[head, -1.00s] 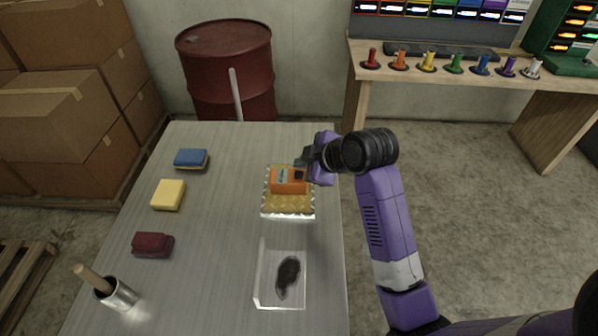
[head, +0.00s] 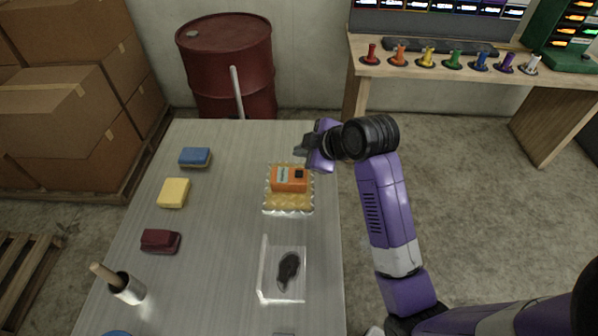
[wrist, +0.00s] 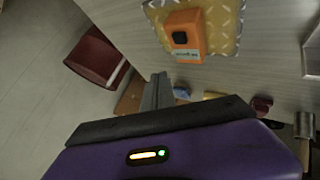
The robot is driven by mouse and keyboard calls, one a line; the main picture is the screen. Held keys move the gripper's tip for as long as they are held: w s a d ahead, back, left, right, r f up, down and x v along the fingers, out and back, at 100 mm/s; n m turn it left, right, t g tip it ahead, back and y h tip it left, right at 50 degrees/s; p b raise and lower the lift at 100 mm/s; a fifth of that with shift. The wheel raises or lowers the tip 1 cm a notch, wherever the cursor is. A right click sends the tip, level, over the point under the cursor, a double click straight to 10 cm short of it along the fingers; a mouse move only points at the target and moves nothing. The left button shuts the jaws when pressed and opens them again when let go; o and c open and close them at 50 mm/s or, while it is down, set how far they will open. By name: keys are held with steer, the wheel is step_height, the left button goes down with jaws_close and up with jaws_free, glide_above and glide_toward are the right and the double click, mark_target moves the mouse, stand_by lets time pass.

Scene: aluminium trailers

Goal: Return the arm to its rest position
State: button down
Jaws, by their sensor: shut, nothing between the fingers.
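My gripper (head: 303,148) is shut and empty. In the head view it is above the table's right side, just beyond and above an orange box-shaped device with a black square (head: 290,179). The device rests on a yellow patterned mat (head: 288,205) and is apart from my gripper. In the wrist view the gripper's fingers (wrist: 157,92) point upward in the picture, and the orange device (wrist: 186,36) shows above them on the mat (wrist: 226,12). My purple arm reaches in from the right.
A clear tray (head: 265,270) with a dark blob is on the grey table (head: 215,235). A red drum (head: 228,65) stands behind.

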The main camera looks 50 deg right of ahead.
stand_by(0.4)
steer(key=shift+w+r+m, duration=0.1)
steer(key=shift+r+m, duration=0.05)
steer(key=shift+m, duration=0.15)
steer(key=w+d+r+m+t+h, duration=0.2)
steer(key=d+r+m+t+h, duration=0.1)
steer(key=r, duration=0.3)
steer(key=s+a+f+m+t+y+b, duration=0.1)
steer(key=s+a+f, duration=0.2)
steer(key=s+a, duration=0.5)
steer(key=s+a+f+m+t+y+b, duration=0.1)
steer(key=s+a+f+y+b, duration=0.1)
steer(key=s+a, duration=0.7)
steer(key=s+a+f+m+y+b, duration=0.1)
steer(key=s+a+f, duration=0.3)
steer(key=s+a, duration=0.4)
steer(key=s, duration=0.7)
steer(key=shift+s+a+t+y+b, duration=0.2)
steer(key=shift+s+t+y+b, duration=0.1)
steer(key=shift+s+t, duration=0.1)
